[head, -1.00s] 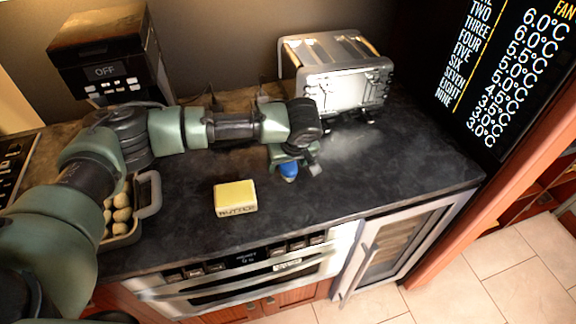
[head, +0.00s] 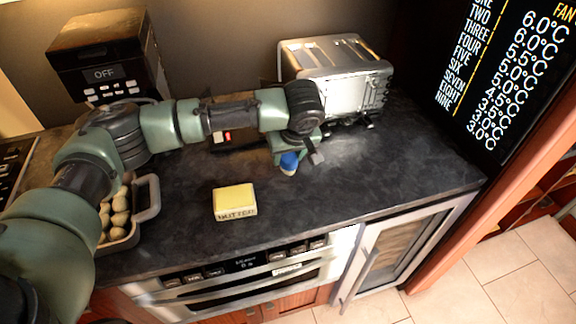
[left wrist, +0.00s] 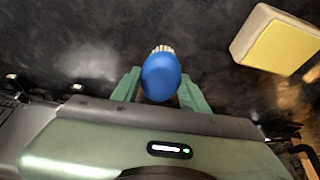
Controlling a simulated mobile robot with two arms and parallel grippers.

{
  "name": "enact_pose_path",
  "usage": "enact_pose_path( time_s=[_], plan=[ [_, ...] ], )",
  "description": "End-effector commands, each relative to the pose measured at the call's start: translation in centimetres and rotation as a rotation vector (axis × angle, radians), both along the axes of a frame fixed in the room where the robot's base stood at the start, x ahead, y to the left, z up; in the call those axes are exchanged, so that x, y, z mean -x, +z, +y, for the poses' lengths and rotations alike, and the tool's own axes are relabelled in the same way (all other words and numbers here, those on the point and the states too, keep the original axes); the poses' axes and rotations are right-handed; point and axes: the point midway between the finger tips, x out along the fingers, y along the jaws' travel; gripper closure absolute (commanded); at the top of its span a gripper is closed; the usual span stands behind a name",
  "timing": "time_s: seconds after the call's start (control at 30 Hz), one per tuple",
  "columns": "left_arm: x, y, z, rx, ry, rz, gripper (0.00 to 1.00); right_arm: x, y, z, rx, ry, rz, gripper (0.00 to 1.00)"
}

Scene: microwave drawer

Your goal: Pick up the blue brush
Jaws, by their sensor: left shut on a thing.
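The blue brush (head: 289,162) is under my left gripper (head: 290,158) in the head view, in front of the toaster. In the left wrist view the brush (left wrist: 161,76) shows as a rounded blue body with pale bristles at its far end. It sits between the two green fingers of my left gripper (left wrist: 160,92), which is shut on it. I cannot tell for sure whether the brush is clear of the counter. My right gripper is not in view.
A yellow butter block (head: 234,202) lies on the dark counter (head: 340,195). A silver toaster (head: 335,75) stands behind the gripper. A tray of potatoes (head: 148,198) is at the left, near a black coffee machine (head: 105,55). The counter to the right is clear.

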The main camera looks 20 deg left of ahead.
Motion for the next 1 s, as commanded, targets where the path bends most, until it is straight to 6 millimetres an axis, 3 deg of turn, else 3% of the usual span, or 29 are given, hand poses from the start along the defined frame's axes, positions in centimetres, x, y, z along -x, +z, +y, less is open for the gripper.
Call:
enact_pose_path(
  time_s=[0.3, 0.5, 0.7, 1.0],
  plan=[
    [-0.1, 9.1, -0.1, 0.003, 0.000, -0.007, 0.97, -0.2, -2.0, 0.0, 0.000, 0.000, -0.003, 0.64],
    [0.0, 13.4, 0.0, 0.001, -0.001, -0.002, 0.97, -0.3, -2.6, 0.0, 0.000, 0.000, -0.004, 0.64],
    [0.0, 15.5, 0.0, 0.001, -0.001, -0.002, 0.97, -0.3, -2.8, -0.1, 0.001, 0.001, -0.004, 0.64],
    [0.0, 15.9, 0.0, -0.001, 0.000, -0.001, 0.97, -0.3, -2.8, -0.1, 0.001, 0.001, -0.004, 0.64]
  ],
)
